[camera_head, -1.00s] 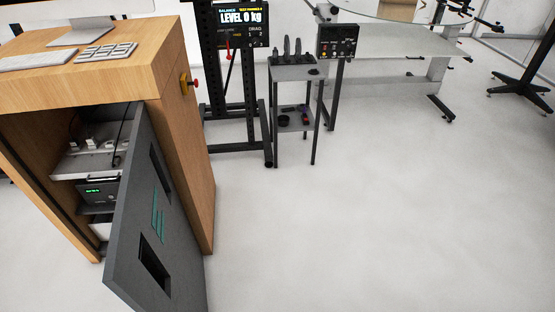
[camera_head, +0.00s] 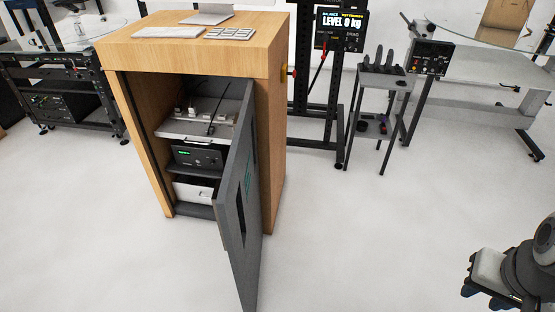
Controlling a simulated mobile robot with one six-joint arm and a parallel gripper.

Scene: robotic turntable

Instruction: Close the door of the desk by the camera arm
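The wooden desk (camera_head: 190,58) stands left of the middle in the head view. Its grey door (camera_head: 244,200) is hinged on the cabinet's right side and stands wide open, swung out toward me. Its slotted face is seen at a steep angle. The open cabinet shows shelves with a black device (camera_head: 197,157) with a green display and a white box (camera_head: 193,190). My gripper (camera_head: 484,296) is at the lower right edge, partly cut off, far from the door. Its dark fingers are too small to tell open from shut. I see nothing held.
A black frame with a level display (camera_head: 341,22) and a small grey tool cart (camera_head: 383,82) stand right of the desk. A long table (camera_head: 475,85) is at the back right. A black equipment rack (camera_head: 60,90) is at the left. The floor (camera_head: 370,230) between door and gripper is clear.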

